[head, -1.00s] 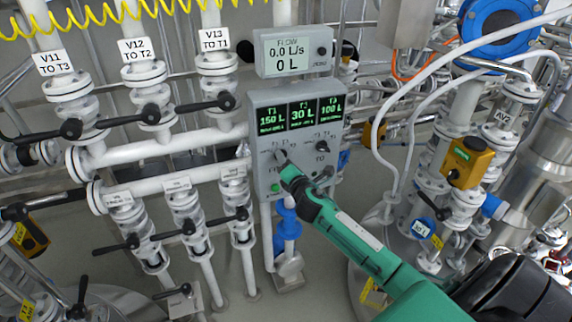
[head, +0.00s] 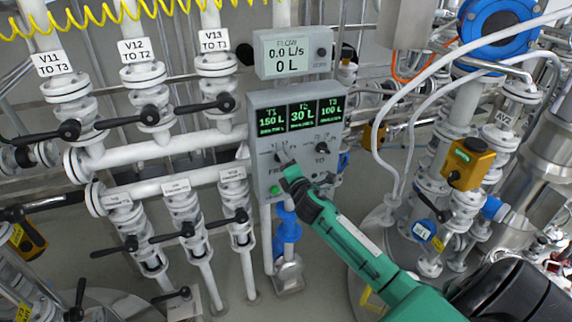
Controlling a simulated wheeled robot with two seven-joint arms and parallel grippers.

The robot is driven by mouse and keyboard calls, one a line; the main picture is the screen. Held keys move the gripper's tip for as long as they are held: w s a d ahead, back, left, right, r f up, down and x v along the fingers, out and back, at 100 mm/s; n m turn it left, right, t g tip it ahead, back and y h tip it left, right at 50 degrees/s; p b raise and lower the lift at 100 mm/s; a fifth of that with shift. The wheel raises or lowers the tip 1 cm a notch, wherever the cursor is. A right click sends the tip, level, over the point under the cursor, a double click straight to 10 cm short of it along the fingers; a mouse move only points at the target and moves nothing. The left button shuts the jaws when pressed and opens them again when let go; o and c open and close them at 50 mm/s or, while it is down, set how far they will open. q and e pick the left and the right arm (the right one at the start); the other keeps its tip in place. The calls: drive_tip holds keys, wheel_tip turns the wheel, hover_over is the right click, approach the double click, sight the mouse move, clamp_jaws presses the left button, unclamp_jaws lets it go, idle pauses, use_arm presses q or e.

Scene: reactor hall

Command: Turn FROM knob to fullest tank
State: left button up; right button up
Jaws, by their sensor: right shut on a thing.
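The grey control panel (head: 262,130) stands in the middle of the head view. Its three green displays (head: 302,115) read T1 150 L, T2 30 L and T3 100 L. The FROM knob (head: 281,156) is at the panel's lower left, and the TO knob (head: 322,148) is to its right. My right gripper (head: 288,168) reaches in from the lower right, at the FROM knob, and is shut on it. The gripper partly hides the knob and its label, so its exact setting is hard to read. My left gripper is not in view.
A flow meter (head: 293,54) above the panel reads 0.0 L/s and 0 L. Pipes with black-handled valves (head: 150,115) fill the left side. White hoses (head: 385,110) and an orange-yellow box (head: 469,164) are on the right. A green button (head: 274,190) sits below the FROM knob.

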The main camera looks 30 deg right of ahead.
drive_tip(key=o, duration=1)
drive_tip(key=shift+s, duration=0.1)
drive_tip(key=shift+b+v, duration=2.05)
drive_tip(key=shift+v, duration=4.8)
